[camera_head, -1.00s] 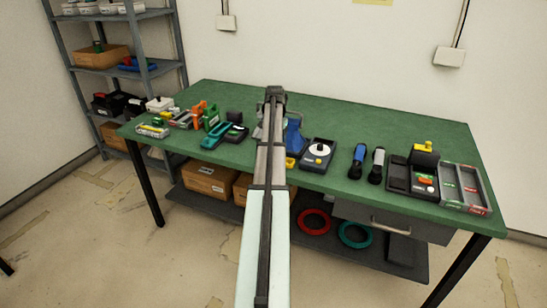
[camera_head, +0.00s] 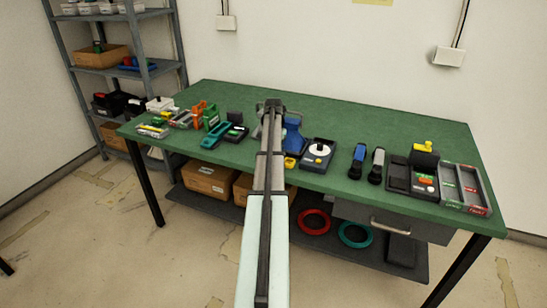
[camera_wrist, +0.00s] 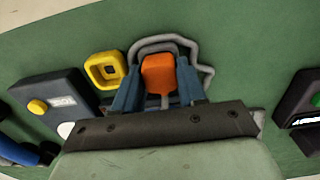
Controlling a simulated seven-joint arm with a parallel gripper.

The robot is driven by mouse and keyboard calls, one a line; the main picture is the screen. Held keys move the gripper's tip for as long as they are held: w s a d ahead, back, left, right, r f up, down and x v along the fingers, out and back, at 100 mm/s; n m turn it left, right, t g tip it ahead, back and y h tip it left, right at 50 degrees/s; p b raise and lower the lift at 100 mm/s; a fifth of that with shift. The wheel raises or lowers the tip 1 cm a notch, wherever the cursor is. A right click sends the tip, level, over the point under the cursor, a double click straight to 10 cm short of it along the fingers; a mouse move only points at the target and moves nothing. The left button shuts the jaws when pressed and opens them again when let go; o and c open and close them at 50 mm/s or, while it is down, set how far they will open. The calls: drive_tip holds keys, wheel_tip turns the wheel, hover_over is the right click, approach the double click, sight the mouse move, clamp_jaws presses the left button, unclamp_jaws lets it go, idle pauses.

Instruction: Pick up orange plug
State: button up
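The orange plug (camera_wrist: 158,74) shows in the wrist view between the two blue-grey fingers of my gripper (camera_wrist: 159,82), with a grey cable (camera_wrist: 205,72) looped around it. The fingers stand apart, one on each side of the plug. Whether they touch it cannot be told. In the head view my gripper (camera_head: 271,108) is over the middle of the green table, and my arm hides the plug there.
A yellow square piece (camera_wrist: 107,70) and a dial unit (camera_head: 318,152) are close beside the gripper. A blue object (camera_head: 294,137) stands just right of it. A black device (camera_wrist: 300,108) is on the other side. The table's back right (camera_head: 400,120) is clear.

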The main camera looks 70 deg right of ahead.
drive_tip(key=c, duration=0.6)
wheel_tip(320, 180, up, 9)
drive_tip(key=shift+r, duration=0.1)
drive_tip(key=s+r, duration=0.1)
drive_tip(key=s, duration=0.5)
drive_tip(key=f, duration=0.2)
drive_tip(key=s+f, duration=0.1)
drive_tip(key=f, duration=0.2)
drive_tip(key=shift+f, duration=2.25)
